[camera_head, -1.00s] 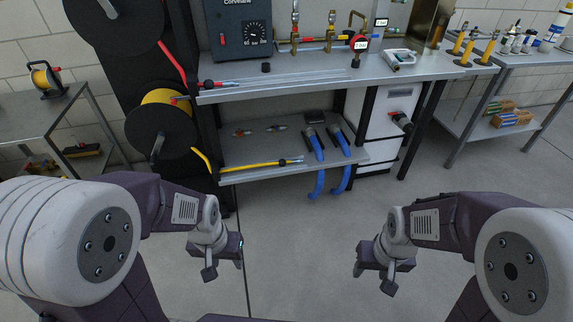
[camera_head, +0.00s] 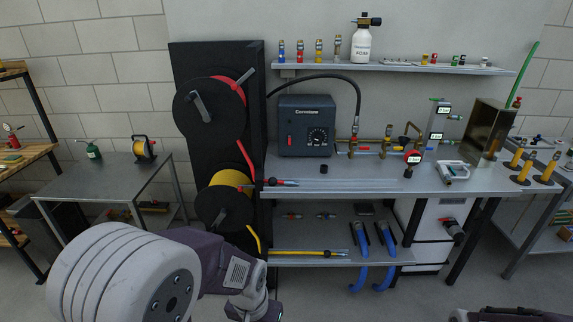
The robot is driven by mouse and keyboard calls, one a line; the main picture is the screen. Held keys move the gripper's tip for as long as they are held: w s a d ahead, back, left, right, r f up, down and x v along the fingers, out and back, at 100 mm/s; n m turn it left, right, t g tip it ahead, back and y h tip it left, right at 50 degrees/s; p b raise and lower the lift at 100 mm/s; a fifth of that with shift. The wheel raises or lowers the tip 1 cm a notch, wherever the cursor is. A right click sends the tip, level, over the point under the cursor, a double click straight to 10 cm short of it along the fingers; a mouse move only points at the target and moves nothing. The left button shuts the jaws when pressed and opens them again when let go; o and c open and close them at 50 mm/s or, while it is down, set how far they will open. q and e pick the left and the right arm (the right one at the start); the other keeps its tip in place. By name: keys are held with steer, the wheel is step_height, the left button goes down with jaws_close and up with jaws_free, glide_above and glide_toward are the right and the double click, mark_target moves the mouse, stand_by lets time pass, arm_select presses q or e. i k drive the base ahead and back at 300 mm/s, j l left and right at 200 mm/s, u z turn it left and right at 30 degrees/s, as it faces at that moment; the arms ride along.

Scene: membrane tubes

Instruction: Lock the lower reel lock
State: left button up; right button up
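The lower reel (camera_head: 222,206), black with yellow hose wound on it, is mounted on the black panel in the head view. My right gripper is out of view; only a bit of arm shows at bottom right.
The upper reel (camera_head: 208,114) with red hose hangs above. The workbench (camera_head: 340,182) stands right of the panel, with a grey pressure unit (camera_head: 307,127) on top and a yellow hose lance (camera_head: 305,253) on its lower shelf. A side table (camera_head: 110,178) stands at left.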

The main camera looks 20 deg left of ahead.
mark_target(241, 187)
steer(key=i+j, duration=0.5)
steer(key=i+j+u, duration=0.1)
steer(key=i+j, duration=0.35)
steer(key=i, duration=0.25)
steer(key=i+j, duration=0.45)
steer(key=i, duration=0.2)
